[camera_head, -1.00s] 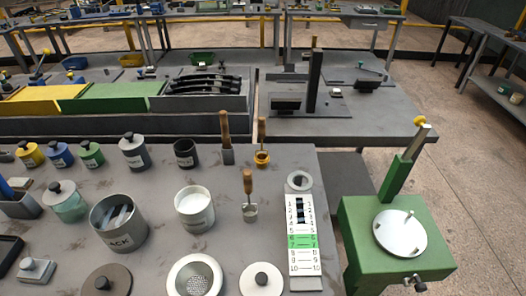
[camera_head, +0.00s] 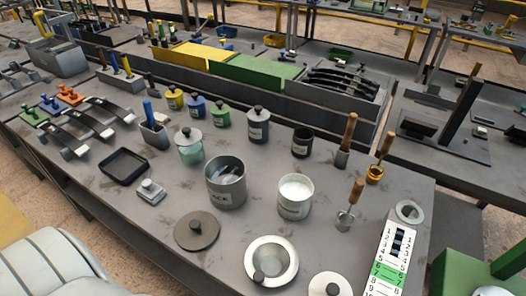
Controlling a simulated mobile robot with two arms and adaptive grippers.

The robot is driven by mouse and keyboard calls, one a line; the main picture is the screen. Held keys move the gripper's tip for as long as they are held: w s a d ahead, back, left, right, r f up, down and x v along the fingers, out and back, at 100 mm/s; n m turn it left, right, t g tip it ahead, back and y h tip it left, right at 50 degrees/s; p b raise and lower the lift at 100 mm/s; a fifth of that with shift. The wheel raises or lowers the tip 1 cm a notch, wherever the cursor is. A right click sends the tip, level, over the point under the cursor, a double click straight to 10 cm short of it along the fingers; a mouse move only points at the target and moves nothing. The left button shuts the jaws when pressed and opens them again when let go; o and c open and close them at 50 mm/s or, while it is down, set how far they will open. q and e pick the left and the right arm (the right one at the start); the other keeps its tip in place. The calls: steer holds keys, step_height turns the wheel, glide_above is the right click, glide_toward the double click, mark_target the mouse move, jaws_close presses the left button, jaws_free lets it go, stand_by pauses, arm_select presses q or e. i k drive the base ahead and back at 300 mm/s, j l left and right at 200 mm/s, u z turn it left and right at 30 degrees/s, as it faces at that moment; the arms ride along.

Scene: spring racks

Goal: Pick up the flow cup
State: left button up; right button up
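Small handled cups stand at the right of the near grey table. One is a small metal cup (camera_head: 344,219) with an upright wooden handle, beside the white-filled pot (camera_head: 295,197). Another is a brass-coloured cup (camera_head: 375,174) with a wooden handle, farther back. A third wooden-handled tool (camera_head: 343,158) stands left of the brass one, with a dark lower part. No label shows which is the flow cup. Neither gripper is in view.
A grey can (camera_head: 226,185) with dark strips inside, a dark lid (camera_head: 197,231) and a pale ring-shaped dish (camera_head: 271,263) stand nearby. A numbered card (camera_head: 389,262) lies at right. Several lidded jars line the back.

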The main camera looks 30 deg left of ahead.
mark_target(381, 159)
steer(key=k+l, duration=0.1)
steer(key=l, duration=0.5)
steer(key=k+l, duration=0.1)
steer(key=l, duration=0.45)
steer(key=k+l+z, duration=0.1)
steer(key=l, duration=0.5)
